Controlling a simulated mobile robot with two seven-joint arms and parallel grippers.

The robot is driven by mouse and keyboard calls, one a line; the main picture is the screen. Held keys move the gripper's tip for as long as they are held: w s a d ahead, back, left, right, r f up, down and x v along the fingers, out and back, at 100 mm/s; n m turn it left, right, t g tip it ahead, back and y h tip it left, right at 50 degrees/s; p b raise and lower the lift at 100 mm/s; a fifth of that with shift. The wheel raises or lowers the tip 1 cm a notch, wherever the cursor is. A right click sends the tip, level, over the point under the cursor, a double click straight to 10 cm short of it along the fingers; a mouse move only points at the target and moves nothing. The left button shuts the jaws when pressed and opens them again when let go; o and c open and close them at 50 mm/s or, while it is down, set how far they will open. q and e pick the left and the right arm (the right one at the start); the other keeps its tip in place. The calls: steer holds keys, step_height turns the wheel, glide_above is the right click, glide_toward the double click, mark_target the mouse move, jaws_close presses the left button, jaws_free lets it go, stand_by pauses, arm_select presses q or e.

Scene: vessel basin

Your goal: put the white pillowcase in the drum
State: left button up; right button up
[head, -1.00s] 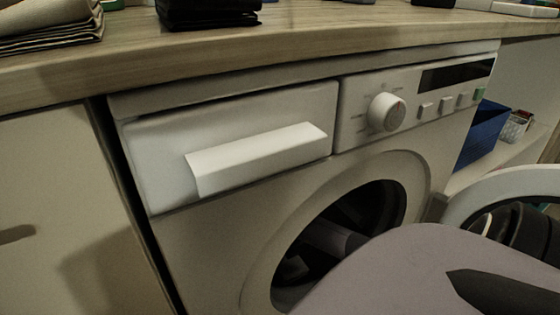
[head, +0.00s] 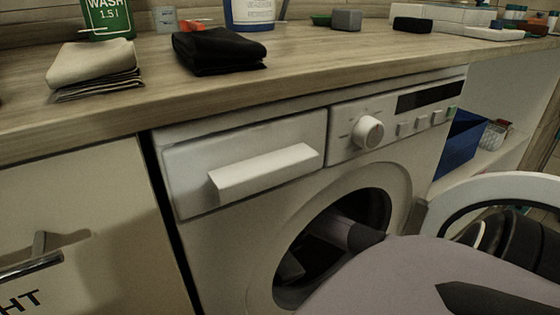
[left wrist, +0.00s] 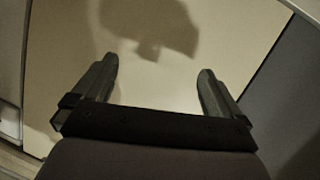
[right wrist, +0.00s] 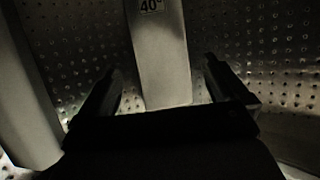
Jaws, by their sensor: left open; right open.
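The open drum (head: 290,268) shows through the round opening of the white washing machine (head: 235,240) in the head view; my arm hides part of it. My right gripper (right wrist: 160,85) is inside the drum, open, facing the perforated wall. A pale slab (right wrist: 160,50) marked 40° lies beyond and between its fingers; I cannot tell whether it is cloth or a drum rib. My left gripper (left wrist: 150,85) is open and empty before a pale flat panel. A folded cream cloth (head: 92,65) lies on the counter; I cannot tell whether it is the white pillowcase.
The wooden counter (head: 300,75) holds a folded black cloth (head: 220,50), a green bottle (head: 108,18) and a blue-and-white tub (head: 250,12). The machine's door (head: 455,200) stands open at right. A blue bin (head: 458,145) sits on a shelf behind it.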

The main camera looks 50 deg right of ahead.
steer(key=shift+s+r, duration=0.2)
steer(key=shift+r, duration=0.35)
stand_by(0.4)
